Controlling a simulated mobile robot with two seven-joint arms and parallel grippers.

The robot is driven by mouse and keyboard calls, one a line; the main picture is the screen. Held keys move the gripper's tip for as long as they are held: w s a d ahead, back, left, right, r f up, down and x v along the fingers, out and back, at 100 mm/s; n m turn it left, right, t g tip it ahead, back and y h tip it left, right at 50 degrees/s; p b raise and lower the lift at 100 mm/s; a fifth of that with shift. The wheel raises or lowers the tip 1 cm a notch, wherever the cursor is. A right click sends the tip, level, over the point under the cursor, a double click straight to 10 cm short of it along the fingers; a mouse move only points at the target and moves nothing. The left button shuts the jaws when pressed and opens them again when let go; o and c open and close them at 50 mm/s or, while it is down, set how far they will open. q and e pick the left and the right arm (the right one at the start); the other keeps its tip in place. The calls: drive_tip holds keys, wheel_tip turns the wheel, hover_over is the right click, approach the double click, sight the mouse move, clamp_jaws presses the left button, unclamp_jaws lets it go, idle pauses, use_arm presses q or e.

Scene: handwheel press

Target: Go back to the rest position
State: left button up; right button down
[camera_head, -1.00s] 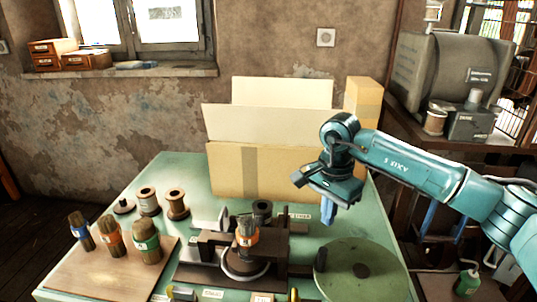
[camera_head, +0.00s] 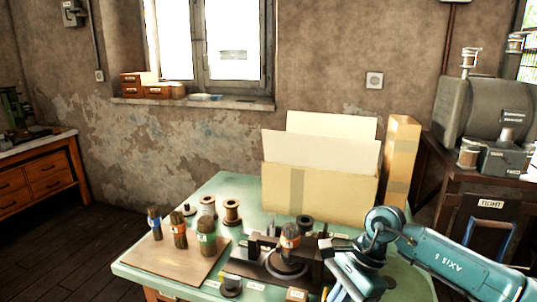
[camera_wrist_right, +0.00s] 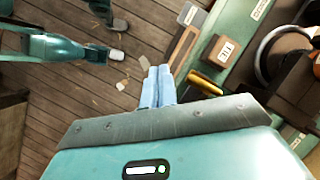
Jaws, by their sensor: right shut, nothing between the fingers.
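My right gripper (camera_head: 338,294) is at the lower right of the head view, at the front of the green worktable (camera_head: 235,189). Its blue fingers point down and are cut by the picture's lower edge. In the right wrist view the blue fingers (camera_wrist_right: 158,76) lie together, shut with nothing between them. They show over the wooden floor beside the table edge. The press fixture (camera_head: 262,262), with a brown-topped, orange-banded piece (camera_head: 290,240) upright on it, stands left of the gripper. My left gripper is not seen in the head view.
A board (camera_head: 172,262) with several banded brushes is at the table's left, spools (camera_head: 232,212) behind it. A cardboard box (camera_head: 318,190) stands at the back. A yellow handle (camera_wrist_right: 205,83) is close to the fingers in the wrist view. Floor at left is open.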

drive_tip(key=s+a+r+m+t+y, duration=0.1)
drive_tip(key=s+a+r+m+y, duration=0.1)
drive_tip(key=s+a+m+y, duration=0.4)
drive_tip(key=s+a+r+m+t+y, duration=0.1)
drive_tip(key=s+a+r+m+y, duration=0.15)
drive_tip(key=a+m+y, duration=0.7)
drive_tip(key=w+d+f+m+t+h, duration=0.1)
drive_tip(key=d+f+m+t+h, duration=0.55)
drive_tip(key=m, duration=0.75)
drive_tip(key=w+d+f+m+t+h, duration=0.2)
drive_tip(key=d+f+m+t+h, duration=0.15)
drive_tip(key=m+t, duration=0.8)
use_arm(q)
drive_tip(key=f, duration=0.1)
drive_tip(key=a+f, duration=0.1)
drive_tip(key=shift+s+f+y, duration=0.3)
use_arm(e)
drive_tip(key=s+d+f+m+g+h, duration=0.3)
drive_tip(key=s+f+m+g, duration=0.1)
drive_tip(key=s+f+m, duration=0.2)
drive_tip(key=s+d+f+m+g+h, duration=0.4)
drive_tip(key=s+f+m, duration=0.2)
drive_tip(key=f+m, duration=0.2)
drive_tip(key=shift+d+m, duration=0.2)
drive_tip(key=shift+m, duration=0.2)
